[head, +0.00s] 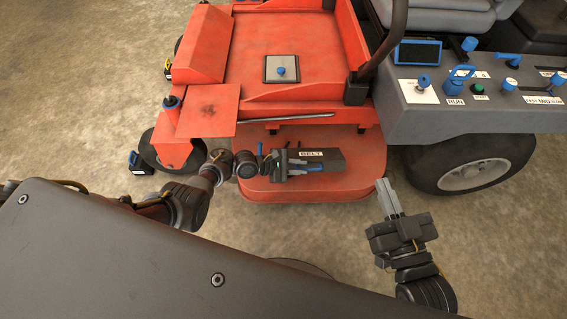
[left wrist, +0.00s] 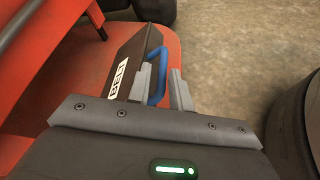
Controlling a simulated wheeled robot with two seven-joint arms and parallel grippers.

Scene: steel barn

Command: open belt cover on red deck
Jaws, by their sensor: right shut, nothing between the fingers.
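The belt cover (head: 333,163) is a dark box with a white BELT label, sitting low on the red deck (head: 350,185). It appears to lie down flat on the deck. Its blue handle (left wrist: 161,72) shows in the left wrist view, on the side facing my gripper. My left gripper (head: 312,164) is at the handle. Its fingers (left wrist: 165,87) stand apart on either side of the blue bar, with a small gap visible. The cover's hinge is not clearly visible. My right gripper (head: 382,186) is shut and empty, over the floor right of the deck.
The orange mower body (head: 285,40) stands behind the deck. A grey console (head: 440,115) with blue knobs and levers is at the right, above a large black wheel (head: 470,170). A front caster wheel (head: 165,150) stands at the left. Bare floor lies in front.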

